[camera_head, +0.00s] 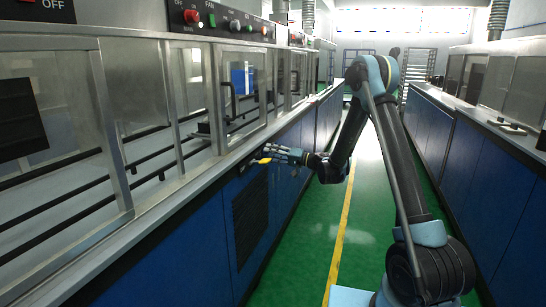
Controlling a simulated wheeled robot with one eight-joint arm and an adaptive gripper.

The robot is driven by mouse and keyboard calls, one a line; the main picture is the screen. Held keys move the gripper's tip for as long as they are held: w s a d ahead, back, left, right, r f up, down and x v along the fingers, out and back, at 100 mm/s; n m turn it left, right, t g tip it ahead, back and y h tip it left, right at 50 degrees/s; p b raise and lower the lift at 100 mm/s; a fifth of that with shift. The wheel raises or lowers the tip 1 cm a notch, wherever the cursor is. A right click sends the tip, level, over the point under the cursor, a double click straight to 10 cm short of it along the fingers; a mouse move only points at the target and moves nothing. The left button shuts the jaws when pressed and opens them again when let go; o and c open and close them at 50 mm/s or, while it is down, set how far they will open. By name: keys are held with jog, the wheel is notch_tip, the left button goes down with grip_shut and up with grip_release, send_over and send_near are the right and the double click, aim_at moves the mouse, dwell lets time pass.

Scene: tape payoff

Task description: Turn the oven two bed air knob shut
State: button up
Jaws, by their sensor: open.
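A small yellow handle (261,161) shows at the upper front edge of the left-hand blue cabinet row, just below the steel ledge. It looks like the bed air knob, but no label on it can be read. My gripper (272,153) is open at the end of my arm, which reaches left across the aisle. Its fingers are right beside the yellow handle and overlap it in the picture. I cannot tell whether they touch it.
Glazed steel enclosures (150,100) line the left ledge, with a control panel (225,22) of coloured knobs above. A dark vent grille (250,215) is in the cabinet below. More blue cabinets (470,160) stand right. The green aisle floor (300,270) is clear.

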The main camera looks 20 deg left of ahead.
jog(key=d, duration=1.2)
jog(key=shift+s+f, duration=0.4)
jog(key=shift+f, duration=0.05)
